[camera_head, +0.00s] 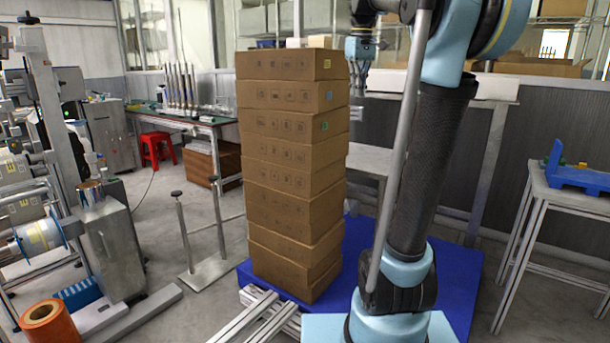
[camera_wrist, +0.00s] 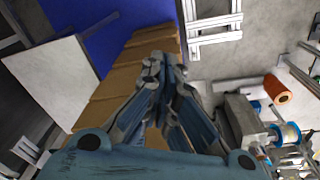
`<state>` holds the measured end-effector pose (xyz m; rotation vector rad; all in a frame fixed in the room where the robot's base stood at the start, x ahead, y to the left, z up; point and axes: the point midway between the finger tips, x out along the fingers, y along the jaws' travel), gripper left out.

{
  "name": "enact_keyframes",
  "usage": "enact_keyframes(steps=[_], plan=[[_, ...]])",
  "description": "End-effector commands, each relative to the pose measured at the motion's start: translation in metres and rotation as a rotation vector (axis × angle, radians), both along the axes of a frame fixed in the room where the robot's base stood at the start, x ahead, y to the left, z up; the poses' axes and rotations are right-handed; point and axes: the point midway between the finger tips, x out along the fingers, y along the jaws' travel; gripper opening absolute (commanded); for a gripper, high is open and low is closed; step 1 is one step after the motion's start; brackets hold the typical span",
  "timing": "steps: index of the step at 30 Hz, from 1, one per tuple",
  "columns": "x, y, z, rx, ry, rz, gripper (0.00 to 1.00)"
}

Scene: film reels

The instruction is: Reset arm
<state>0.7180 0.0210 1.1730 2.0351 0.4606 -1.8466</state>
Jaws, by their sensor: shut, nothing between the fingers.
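My gripper (camera_wrist: 163,62) is in the middle of the wrist view, pointing down, with its fingertips together and nothing between them. In the head view my arm rises at the right, and the gripper (camera_head: 362,55) shows at the top, just right of the upper boxes. A tall stack of brown cardboard boxes (camera_head: 290,155) stands upright on a blue platform (camera_head: 455,285). In the wrist view the stack (camera_wrist: 110,85) lies beneath and behind the gripper. I cannot tell whether the gripper is clear of the stack.
A machine with rollers (camera_head: 110,235) stands at the left, with an orange reel (camera_head: 48,325) on the floor. A red stool (camera_head: 157,148) is by the back bench. A metal table (camera_head: 560,190) with a blue tray (camera_head: 580,175) stands at the right.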

Motion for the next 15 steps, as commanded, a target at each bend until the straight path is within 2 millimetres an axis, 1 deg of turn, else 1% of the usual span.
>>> enact_keyframes(steps=[1,8,14,15], plan=[[-0.013,-0.002,-0.013,0.001,-0.004,-0.017,0.00],[-0.065,-0.007,-0.074,0.011,-0.023,-0.104,0.00],[-0.112,-0.012,-0.135,0.019,-0.038,-0.179,0.00],[-0.121,-0.012,-0.148,0.021,-0.041,-0.193,0.00]])
